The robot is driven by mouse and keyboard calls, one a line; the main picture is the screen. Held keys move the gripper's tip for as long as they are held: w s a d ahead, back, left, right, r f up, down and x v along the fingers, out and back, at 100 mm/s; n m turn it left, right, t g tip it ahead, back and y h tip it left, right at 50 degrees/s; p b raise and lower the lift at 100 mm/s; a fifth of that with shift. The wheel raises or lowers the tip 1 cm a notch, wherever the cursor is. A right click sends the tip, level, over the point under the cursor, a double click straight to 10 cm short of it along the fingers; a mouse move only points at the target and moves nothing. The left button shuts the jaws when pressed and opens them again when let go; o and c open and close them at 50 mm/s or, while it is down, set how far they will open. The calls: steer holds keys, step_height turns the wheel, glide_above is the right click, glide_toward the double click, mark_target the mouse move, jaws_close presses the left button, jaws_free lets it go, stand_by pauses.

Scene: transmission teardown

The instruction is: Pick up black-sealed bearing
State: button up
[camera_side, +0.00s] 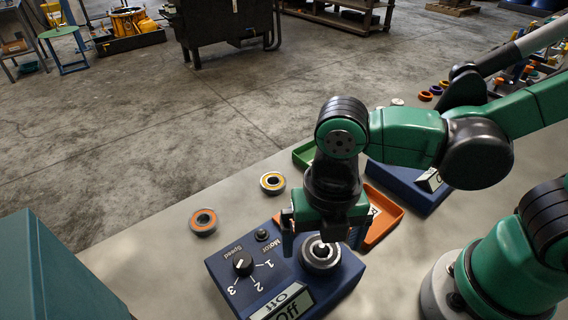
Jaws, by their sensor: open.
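My gripper (323,248) points down over the blue motor box, its two fingers apart. A round bearing with a silver outer rim and a dark ring inside (320,258) sits on the box's top, around a light metal centre. It looks like the black-sealed bearing. One finger is at its left and the other at its upper right; I cannot tell whether either touches it. The gripper body is directly above and partly hides its far side.
The blue motor box (225,267) has a speed knob (243,263) and an "Off" label. An orange tray (386,226), green tray (303,155) and second blue box (400,186) stand behind.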

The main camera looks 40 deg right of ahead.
steer(key=shift+f, duration=0.65)
jaws_close()
steer(key=shift+r, duration=0.1)
